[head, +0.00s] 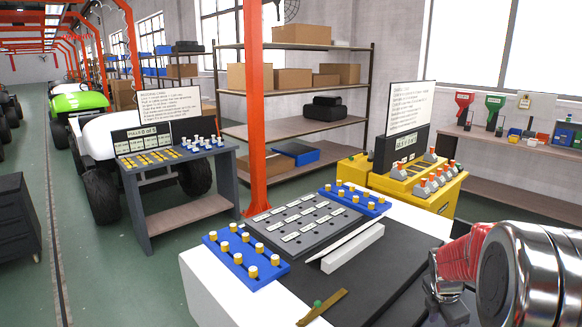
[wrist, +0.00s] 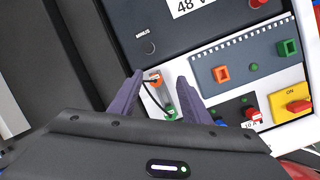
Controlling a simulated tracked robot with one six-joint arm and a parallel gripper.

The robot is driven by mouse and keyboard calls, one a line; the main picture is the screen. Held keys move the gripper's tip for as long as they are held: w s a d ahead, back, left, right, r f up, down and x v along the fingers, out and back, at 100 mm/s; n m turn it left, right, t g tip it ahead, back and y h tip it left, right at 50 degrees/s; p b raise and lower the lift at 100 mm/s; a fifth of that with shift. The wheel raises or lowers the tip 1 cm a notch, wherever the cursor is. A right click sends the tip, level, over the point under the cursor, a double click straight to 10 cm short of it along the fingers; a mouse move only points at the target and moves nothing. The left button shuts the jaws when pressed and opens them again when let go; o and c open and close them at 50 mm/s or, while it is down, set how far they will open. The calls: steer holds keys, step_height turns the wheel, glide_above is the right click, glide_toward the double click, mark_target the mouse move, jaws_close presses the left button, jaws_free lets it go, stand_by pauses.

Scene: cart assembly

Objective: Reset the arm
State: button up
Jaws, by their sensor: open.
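My arm (head: 510,275) reaches in from the right edge in the head view, with shiny metal links and a red part; my gripper's fingers cannot be made out there. In the wrist view my gripper (wrist: 160,82) is open, its two dark purple-grey fingers apart above a panel. Between the fingers show an orange piece (wrist: 154,78) and a green piece (wrist: 170,112), with a thin black cable beside them. I cannot tell whether the fingers touch these.
The wrist view shows a dark "48 V" panel, a grey strip (wrist: 240,68) with orange and green sockets, and a red switch on yellow (wrist: 297,105). The head view shows a workbench with blue trays (head: 275,270), a white bar (head: 352,249), a yellow station (head: 445,195) and an orange post (head: 255,110).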

steer(key=s+a+r+m+t+y, duration=0.1)
steer(key=s+a+r+m+t, duration=0.1)
steer(key=s+a+r+m, duration=0.7)
steer(key=s+a+r+m+t+y, duration=0.1)
steer(key=s+a+r+m, duration=0.8)
steer(key=s+a, duration=0.6)
steer(key=shift+s+a+r+m+t+y, duration=0.15)
steer(key=shift+s+r+m+t+y, duration=0.3)
steer(key=shift+m, duration=0.55)
steer(key=shift+s+f, duration=0.15)
stand_by(0.5)
